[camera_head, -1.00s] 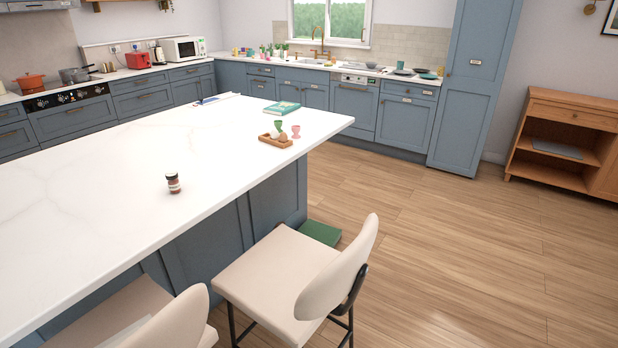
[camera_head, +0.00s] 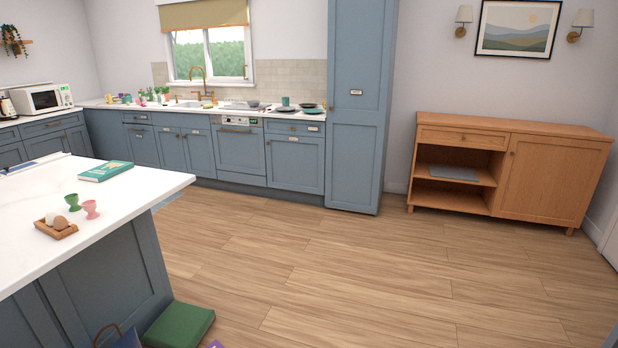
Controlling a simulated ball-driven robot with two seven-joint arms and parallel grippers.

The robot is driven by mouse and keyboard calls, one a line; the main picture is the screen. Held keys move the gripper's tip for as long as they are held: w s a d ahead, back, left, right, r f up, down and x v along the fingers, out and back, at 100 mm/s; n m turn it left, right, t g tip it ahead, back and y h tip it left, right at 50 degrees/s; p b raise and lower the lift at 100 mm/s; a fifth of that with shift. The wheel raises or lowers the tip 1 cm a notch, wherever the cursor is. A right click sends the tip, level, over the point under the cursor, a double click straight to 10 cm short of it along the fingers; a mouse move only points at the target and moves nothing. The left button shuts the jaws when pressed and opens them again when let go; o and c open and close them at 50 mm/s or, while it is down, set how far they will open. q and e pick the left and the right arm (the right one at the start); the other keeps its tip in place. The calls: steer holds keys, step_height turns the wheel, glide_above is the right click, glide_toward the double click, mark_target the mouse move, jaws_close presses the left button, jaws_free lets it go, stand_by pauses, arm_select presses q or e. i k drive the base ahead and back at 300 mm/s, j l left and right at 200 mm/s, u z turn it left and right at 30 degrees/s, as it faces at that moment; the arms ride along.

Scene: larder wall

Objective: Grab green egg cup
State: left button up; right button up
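The green egg cup (camera_head: 72,202) stands upright on the white island worktop (camera_head: 140,190), near its far right corner. A pink egg cup (camera_head: 90,208) stands just to its right and a little nearer. A small wooden tray (camera_head: 62,233) with a brown egg and a white egg lies in front of the green cup. Neither of my grippers shows in the head view.
A teal book (camera_head: 106,171) lies behind the cups on the island. A green cushion-like block (camera_head: 179,325) is on the floor by the island's end. A wooden sideboard (camera_head: 548,178) stands at the right wall. The wooden floor (camera_head: 370,260) between is clear.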

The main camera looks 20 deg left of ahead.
mark_target(72, 200)
steer(key=i+u, duration=0.15)
steer(key=i, duration=0.55)
steer(key=i+l+u, duration=0.15)
steer(key=i, duration=0.6)
